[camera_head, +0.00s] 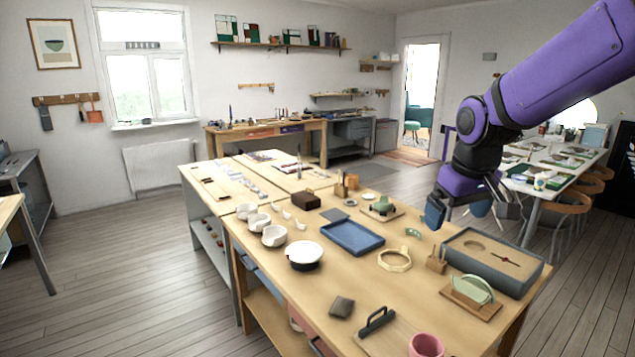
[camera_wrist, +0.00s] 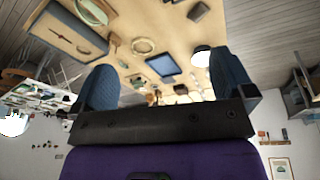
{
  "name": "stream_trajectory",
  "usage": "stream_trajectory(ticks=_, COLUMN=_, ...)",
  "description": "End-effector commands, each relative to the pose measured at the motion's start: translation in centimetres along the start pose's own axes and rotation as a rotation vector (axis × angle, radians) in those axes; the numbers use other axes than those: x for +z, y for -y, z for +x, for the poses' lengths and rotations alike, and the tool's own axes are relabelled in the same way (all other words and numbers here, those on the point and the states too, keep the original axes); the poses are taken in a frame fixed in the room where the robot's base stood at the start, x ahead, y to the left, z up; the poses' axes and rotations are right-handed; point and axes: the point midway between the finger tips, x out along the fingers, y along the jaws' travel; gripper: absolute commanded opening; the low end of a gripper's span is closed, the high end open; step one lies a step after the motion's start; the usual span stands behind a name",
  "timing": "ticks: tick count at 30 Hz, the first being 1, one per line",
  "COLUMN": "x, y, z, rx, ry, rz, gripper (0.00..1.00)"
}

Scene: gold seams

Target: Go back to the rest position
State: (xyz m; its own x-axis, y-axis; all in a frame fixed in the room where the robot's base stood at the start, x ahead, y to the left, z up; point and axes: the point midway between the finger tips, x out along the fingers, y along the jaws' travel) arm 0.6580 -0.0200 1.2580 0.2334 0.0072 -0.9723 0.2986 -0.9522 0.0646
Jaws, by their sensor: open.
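My gripper (camera_head: 458,208) hangs from my purple arm at the right of the head view, above the far right part of the wooden workbench (camera_head: 385,295). Its two blue fingers are apart with nothing between them. In the wrist view my gripper (camera_wrist: 165,82) also shows open and empty, with the bench appearing beyond the fingers. In the head view the gripper is near the grey sand-filled box (camera_head: 525,285) and appears above the bench, not touching anything I can make out.
The bench holds a blue tray (camera_head: 352,237), a yellowish ring (camera_head: 394,260), a green piece on a wooden stand (camera_head: 473,289), a pink cup (camera_head: 426,345), a black-handled tool (camera_head: 377,321) and several white bowls (camera_head: 274,236). Open floor (camera_head: 120,260) lies left.

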Motion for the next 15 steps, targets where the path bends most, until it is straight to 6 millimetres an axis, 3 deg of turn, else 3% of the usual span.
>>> stream_trajectory(ticks=1, x=1.2, y=-0.1, z=-1.5, rx=0.006, ry=-0.019, rz=0.02, gripper=1.0)
stream_trajectory(ticks=6, x=5.3, y=-0.1, z=-5.0, rx=0.017, ry=-0.062, rz=0.083, gripper=1.0)
stream_trajectory(ticks=15, x=13.0, y=0.4, z=-9.3, rx=0.033, ry=-0.14, rz=0.193, gripper=1.0)
